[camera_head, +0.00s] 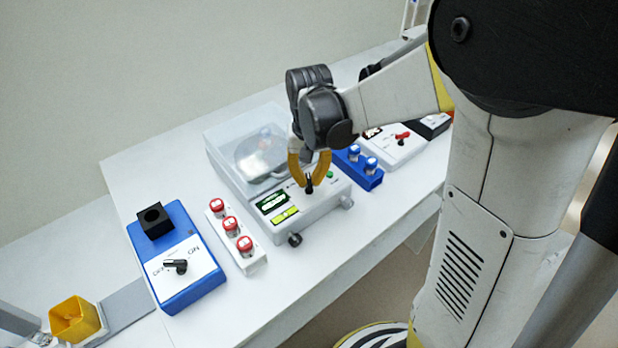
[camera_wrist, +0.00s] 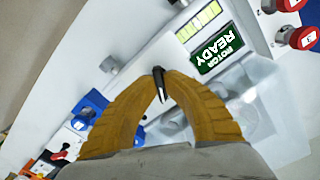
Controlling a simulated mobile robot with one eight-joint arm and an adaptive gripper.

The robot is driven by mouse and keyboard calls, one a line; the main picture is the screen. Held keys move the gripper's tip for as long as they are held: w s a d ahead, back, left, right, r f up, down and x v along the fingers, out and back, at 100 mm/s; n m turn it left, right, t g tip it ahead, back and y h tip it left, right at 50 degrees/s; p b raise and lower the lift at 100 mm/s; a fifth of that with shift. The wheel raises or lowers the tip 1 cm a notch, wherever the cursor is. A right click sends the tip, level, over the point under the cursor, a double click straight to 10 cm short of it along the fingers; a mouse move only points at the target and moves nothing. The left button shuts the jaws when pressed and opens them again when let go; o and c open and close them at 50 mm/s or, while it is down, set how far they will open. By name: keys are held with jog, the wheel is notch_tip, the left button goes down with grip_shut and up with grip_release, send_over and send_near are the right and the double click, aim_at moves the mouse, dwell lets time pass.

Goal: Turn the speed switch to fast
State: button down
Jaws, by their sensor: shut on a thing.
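The white machine (camera_head: 322,205) has a green display that reads MOTOR READY in the wrist view (camera_wrist: 217,50) and a yellow-green panel (camera_head: 285,215). A small black switch lever (camera_head: 309,189) stands on its top, right of the display. My gripper (camera_head: 309,178) points down over the machine, its yellow fingers shut on this lever. The lever's dark top also shows between the fingertips in the wrist view (camera_wrist: 160,88). The fingers hide part of the switch and its markings, so I cannot read its setting.
A clear-lidded chamber (camera_head: 225,148) adjoins the machine's back. A white rack of red-capped vials (camera_head: 250,262) and a blue box with an OFF/ON switch (camera_head: 190,292) stand left. A blue vial rack (camera_head: 370,183) and a white box with a red lever (camera_head: 405,152) stand right.

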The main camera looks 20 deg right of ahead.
jog(key=c, duration=1.5)
grip_release()
